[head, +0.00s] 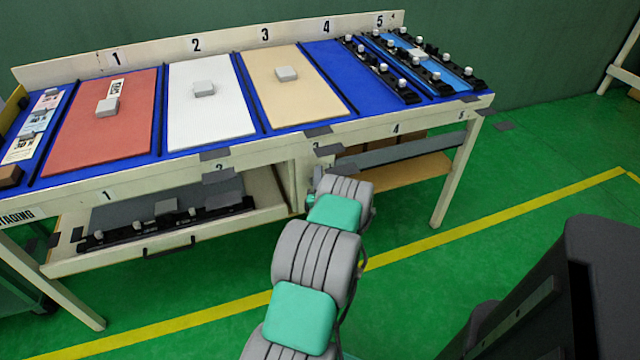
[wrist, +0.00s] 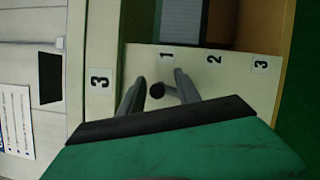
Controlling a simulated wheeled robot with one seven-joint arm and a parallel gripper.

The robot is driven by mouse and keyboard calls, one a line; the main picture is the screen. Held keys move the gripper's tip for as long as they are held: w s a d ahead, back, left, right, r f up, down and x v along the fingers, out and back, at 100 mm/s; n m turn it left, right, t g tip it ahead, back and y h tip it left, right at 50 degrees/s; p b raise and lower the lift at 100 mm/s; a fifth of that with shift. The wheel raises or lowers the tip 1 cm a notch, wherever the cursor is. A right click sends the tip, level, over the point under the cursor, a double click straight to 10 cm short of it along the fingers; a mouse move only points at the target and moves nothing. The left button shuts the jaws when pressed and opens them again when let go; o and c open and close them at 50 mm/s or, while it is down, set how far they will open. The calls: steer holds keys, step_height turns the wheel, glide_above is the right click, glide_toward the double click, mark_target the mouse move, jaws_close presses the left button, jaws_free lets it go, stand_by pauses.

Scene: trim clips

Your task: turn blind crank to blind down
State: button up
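In the wrist view, a small dark round knob (wrist: 157,90) shows on a pale panel (wrist: 225,85) marked 1, 2 and 3. I cannot tell whether it is the blind crank, and no blind is clearly recognisable. My gripper (wrist: 158,80) is open, its two grey fingers apart on either side of the knob in the picture. I see no contact between fingers and knob, and the depth between them is unclear. In the head view, my arm reaches toward the workbench front and hides the gripper.
The long workbench (head: 110,172) carries a red board (head: 125,130), a white board (head: 215,115), a tan board (head: 295,95) and clip rails (head: 385,72). An open drawer (head: 70,265) sticks out below left.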

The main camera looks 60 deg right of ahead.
steer(key=b+v, duration=0.1)
steer(key=v, duration=0.6)
steer(key=shift+a+b, duration=0.35)
steer(key=shift+b, duration=0.05)
steer(key=shift+s+f, duration=0.1)
